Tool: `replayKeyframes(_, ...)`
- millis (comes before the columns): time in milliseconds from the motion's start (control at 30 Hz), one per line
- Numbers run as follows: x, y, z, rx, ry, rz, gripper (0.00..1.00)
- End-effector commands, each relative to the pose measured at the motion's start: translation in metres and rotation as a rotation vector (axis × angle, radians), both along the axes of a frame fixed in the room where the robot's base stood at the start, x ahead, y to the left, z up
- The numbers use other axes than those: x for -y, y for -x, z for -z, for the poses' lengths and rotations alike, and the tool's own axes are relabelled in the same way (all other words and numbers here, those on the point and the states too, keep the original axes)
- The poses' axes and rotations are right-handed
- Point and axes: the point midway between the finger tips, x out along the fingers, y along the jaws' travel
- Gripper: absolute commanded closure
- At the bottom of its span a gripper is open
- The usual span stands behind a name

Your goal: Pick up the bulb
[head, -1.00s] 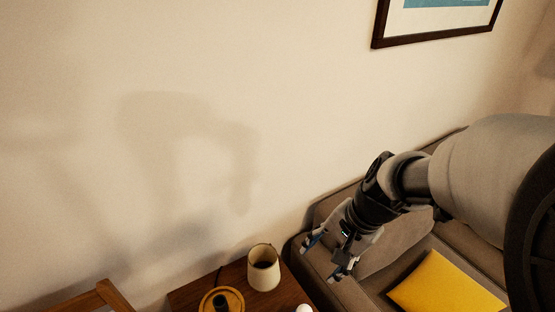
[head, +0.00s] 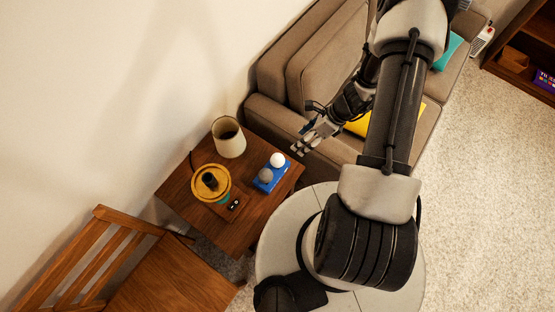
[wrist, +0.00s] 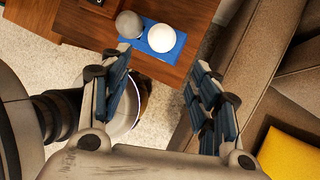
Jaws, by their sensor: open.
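A white round bulb (head: 277,160) sits on a small blue tray (head: 282,174) near the right edge of the wooden side table (head: 246,213). A grey ball (head: 265,175) sits beside it on the same tray. In the wrist view the white bulb (wrist: 161,38) and the grey ball (wrist: 130,24) show at the top, beyond the fingertips. My gripper (head: 303,143) is open and empty, to the right of the table and just off its corner in the head view. In the wrist view its fingers (wrist: 157,66) are spread wide with nothing between them. The bulb's underside is hidden.
A cream lamp or cup (head: 228,140) and a yellow round thing (head: 211,183) with a dark top stand on the table, with a small black item (head: 234,204) nearby. A brown sofa (head: 290,120) adjoins the table. A wooden chair (head: 150,275) stands at lower left.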

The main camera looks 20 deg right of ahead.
Motion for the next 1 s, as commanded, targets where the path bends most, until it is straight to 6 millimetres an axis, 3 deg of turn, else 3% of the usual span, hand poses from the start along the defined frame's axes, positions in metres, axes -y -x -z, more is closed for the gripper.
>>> replayKeyframes(100,-0.015,-0.001,0.028,-0.004,-0.001,-0.005,0.44)
replayKeyframes(400,-0.045,-0.007,0.079,-0.001,0.001,-0.006,0.44)
replayKeyframes(667,-0.054,-0.01,0.094,0.001,0.001,-0.006,0.44)
replayKeyframes(1000,-0.076,-0.017,0.133,0.0,0.001,-0.006,0.44)
